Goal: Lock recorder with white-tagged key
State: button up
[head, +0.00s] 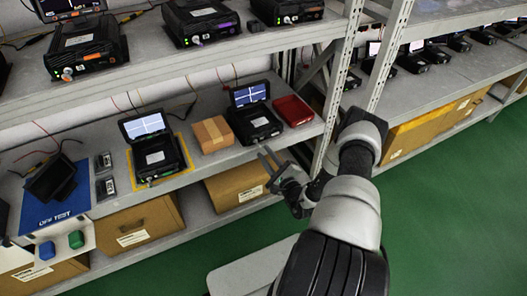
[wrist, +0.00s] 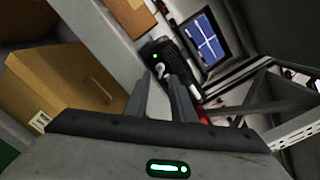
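A black recorder (head: 256,118) with a raised lit screen stands on the middle shelf, between a cardboard box and a red case. In the wrist view the recorder (wrist: 163,52) shows a green light, and a pale key-like piece (wrist: 160,71) on its front lies ahead of my fingers. I cannot tell clearly whether this is the white-tagged key. My gripper (head: 266,158) is in front of the shelf edge, below and close to this recorder.
Another open recorder (head: 155,155) stands on a yellow-edged mat to the left. The cardboard box (head: 212,134) and the red case (head: 293,110) flank the nearer recorder. A shelf upright (head: 341,80) rises right of my gripper. More recorders stand on the upper shelf (head: 140,70).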

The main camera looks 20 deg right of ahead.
jog(key=s+d+p, duration=0.1)
jog(key=s, duration=1.4)
